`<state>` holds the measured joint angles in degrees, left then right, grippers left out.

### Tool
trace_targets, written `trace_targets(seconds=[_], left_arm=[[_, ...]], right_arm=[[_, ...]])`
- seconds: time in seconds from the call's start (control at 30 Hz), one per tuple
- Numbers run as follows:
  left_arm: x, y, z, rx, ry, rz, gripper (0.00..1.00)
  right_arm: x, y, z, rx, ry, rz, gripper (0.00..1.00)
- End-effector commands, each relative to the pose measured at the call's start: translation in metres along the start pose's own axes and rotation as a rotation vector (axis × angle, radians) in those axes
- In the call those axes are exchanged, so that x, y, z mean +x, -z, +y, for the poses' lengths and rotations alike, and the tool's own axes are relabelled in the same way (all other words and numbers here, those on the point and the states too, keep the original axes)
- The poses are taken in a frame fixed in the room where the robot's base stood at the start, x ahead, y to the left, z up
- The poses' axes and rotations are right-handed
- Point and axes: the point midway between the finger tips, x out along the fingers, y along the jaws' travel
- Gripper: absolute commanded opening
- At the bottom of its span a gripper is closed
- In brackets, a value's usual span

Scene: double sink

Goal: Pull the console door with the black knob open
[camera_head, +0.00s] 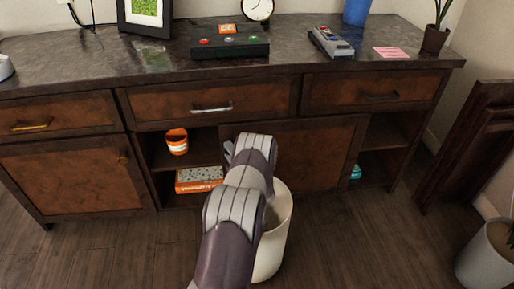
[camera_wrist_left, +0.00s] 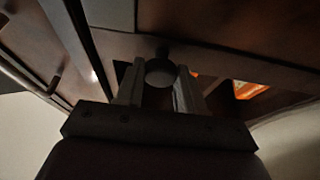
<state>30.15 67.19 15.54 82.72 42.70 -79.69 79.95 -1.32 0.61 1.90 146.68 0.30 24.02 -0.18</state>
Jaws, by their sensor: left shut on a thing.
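The console (camera_head: 220,83) is dark wood with reddish-brown panels. Its middle door (camera_head: 312,155) is right of an open shelf bay and partly hidden by my left arm. I cannot tell whether the door stands slightly ajar. My left gripper (camera_head: 232,150) is at the door's left side, mostly hidden behind its own wrist in the head view. In the left wrist view, the round knob (camera_wrist_left: 160,72) sits between the two fingers of the left gripper (camera_wrist_left: 158,82), which is shut on it. The knob is hidden in the head view. My right gripper is not in view.
A white bin (camera_head: 272,245) stands on the floor beside my left arm, before the door. The open bay holds an orange cup (camera_head: 177,141) and a boxed item (camera_head: 199,179). Dark folded furniture (camera_head: 470,140) and a potted plant (camera_head: 488,255) stand at the right.

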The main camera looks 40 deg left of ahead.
Motion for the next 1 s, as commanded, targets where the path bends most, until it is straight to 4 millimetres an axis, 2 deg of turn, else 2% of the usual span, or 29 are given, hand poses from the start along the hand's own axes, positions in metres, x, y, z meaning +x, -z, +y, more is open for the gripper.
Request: trace_targets(seconds=[0.03,0.2,0.4,0.5,0.7,1.0], left_arm=[[0.008,0.019,0.005,0.0,-0.001,0.01,0.0],[0.03,0.073,0.003,-0.002,-0.004,0.009,0.0],[0.052,0.125,0.002,-0.003,-0.004,0.007,0.0],[0.06,0.144,0.001,-0.002,-0.005,0.006,0.0],[0.071,0.17,0.001,-0.002,-0.004,0.004,0.0],[0.076,0.181,0.001,-0.002,-0.005,0.002,0.0]], right_arm=[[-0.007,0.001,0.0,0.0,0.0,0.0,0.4],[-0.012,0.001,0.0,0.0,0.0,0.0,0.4],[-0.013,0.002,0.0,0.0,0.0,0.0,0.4],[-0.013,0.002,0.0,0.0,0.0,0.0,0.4],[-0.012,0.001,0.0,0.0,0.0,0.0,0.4],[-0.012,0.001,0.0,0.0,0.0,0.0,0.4]])
